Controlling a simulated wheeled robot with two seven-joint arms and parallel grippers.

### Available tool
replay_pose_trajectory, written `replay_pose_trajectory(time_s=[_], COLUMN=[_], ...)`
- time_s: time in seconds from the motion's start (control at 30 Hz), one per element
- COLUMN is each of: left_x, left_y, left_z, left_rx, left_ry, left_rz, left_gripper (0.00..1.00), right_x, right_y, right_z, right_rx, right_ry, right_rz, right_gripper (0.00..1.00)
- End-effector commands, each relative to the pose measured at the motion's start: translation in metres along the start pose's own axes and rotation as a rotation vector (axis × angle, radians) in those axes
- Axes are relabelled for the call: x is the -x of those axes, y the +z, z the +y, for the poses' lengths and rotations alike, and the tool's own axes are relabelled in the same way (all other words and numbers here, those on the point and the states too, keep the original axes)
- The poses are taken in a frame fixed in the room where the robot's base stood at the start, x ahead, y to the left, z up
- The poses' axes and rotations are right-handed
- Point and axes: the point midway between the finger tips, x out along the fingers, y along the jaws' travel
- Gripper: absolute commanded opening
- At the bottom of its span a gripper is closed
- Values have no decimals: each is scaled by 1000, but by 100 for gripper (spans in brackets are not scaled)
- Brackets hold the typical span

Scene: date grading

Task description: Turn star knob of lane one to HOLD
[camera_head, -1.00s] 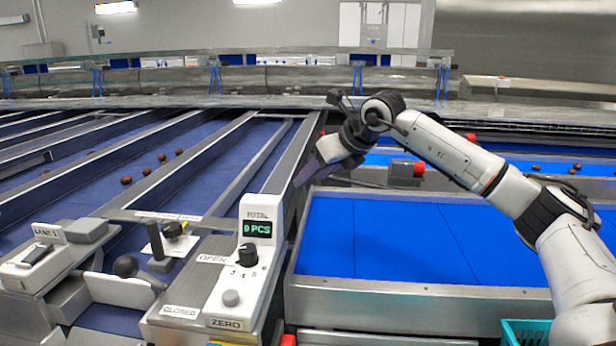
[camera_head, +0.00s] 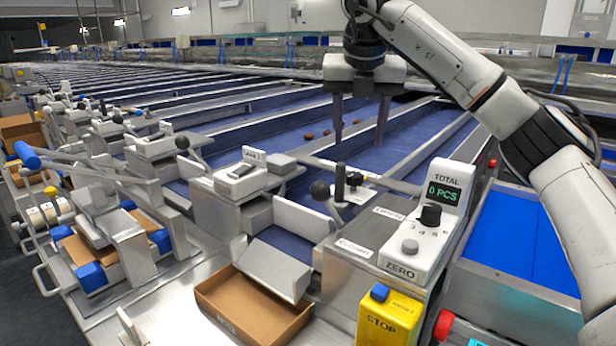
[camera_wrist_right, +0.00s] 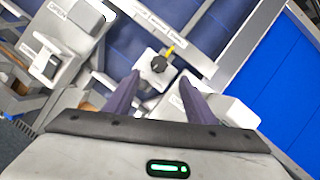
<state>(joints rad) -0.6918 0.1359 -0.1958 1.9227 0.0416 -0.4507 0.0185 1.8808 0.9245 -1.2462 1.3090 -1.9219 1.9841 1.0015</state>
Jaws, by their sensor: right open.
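The star knob (camera_head: 354,180) of lane one is small and black with a yellow pointer. My right gripper (camera_head: 359,142) is open and empty. It points down above and behind the knob in the head view, apart from it. My left gripper is not in view.
A white counter box (camera_head: 441,205) reading 0 PCS stands right of the knob. A yellow STOP box (camera_head: 389,318) and an open cardboard box (camera_head: 252,312) are in front. Several dates (camera_head: 318,134) lie on the blue lane.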

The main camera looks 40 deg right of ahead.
Motion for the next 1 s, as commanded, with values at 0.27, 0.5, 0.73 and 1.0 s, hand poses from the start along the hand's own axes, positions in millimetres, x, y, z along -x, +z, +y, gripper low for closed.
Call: replay_pose_trajectory(time_s=[0.27, 0.5, 0.73, 1.0], left_x=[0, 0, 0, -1], left_y=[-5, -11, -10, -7], left_z=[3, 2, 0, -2], left_rx=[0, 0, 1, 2], left_ry=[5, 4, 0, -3], left_rz=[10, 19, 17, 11], left_gripper=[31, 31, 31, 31], right_x=[-29, -73, -96, -100], right_y=[-1, -1, -1, -1], right_z=[-2, 0, 1, 1], right_rx=[-14, -10, -9, -9], right_ry=[-15, -12, -9, -9], right_rz=[4, 3, 1, 1], right_gripper=[50, 50, 50, 50])
